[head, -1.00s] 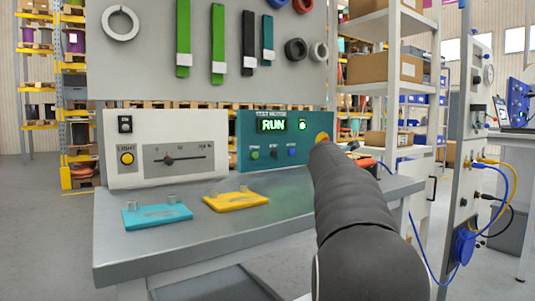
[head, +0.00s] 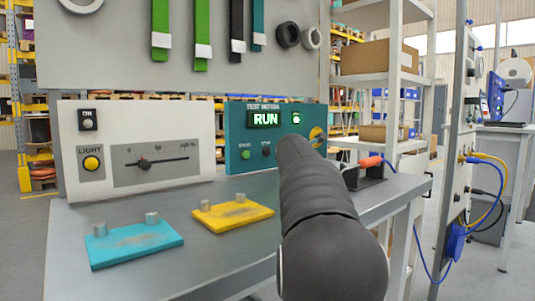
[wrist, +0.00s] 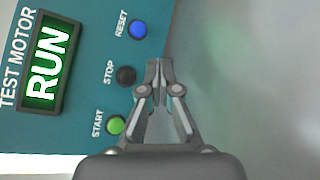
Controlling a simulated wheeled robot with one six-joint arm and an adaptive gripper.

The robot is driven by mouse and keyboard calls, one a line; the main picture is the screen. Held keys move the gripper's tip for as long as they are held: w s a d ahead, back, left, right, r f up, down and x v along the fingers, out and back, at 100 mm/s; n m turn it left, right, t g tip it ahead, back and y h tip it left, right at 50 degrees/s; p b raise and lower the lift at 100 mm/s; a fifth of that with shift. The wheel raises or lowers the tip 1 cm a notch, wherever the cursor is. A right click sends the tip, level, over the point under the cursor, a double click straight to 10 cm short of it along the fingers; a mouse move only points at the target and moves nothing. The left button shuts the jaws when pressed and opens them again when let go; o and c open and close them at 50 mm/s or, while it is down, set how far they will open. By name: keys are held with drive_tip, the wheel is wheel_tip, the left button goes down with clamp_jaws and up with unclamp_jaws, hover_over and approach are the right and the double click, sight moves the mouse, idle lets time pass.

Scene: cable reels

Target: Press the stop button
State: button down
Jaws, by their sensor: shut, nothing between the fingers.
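The teal test motor panel (head: 236,137) stands at the back of the bench, and its display (head: 265,119) reads RUN in green. In the wrist view the black stop button (wrist: 125,76) sits between the green start button (wrist: 116,125) and the blue reset button (wrist: 137,29). The stop button also shows in the head view (head: 266,152). My gripper (wrist: 160,66) is shut and empty, its tips just right of the stop button in the wrist picture; I cannot tell the gap in depth. In the head view my arm hides the gripper and the reset button.
A white light panel (head: 140,115) stands left of the test motor panel. A cyan plate (head: 135,243) and a yellow plate (head: 232,216) lie on the grey bench (head: 190,270). An orange-handled tool (head: 371,162) lies right of my arm. Shelving (head: 400,60) stands behind.

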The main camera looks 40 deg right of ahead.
sight(267, 152)
drive_tip(key=w, duration=0.6)
drive_tip(key=shift+w+a+r, duration=0.1)
drive_tip(key=shift+w+a, duration=0.15)
drive_tip(key=shift+w+p, duration=0.4)
drive_tip(key=shift+w, duration=0.65)
idle(0.5)
drive_tip(key=shift+w+a+p, duration=0.1)
drive_tip(key=shift+w+p, duration=0.25)
drive_tip(key=shift+w, duration=0.05)
drive_tip(key=shift+w+p, duration=0.3)
drive_tip(key=shift+w, duration=0.15)
idle(0.7)
drive_tip(key=shift+s, duration=0.85)
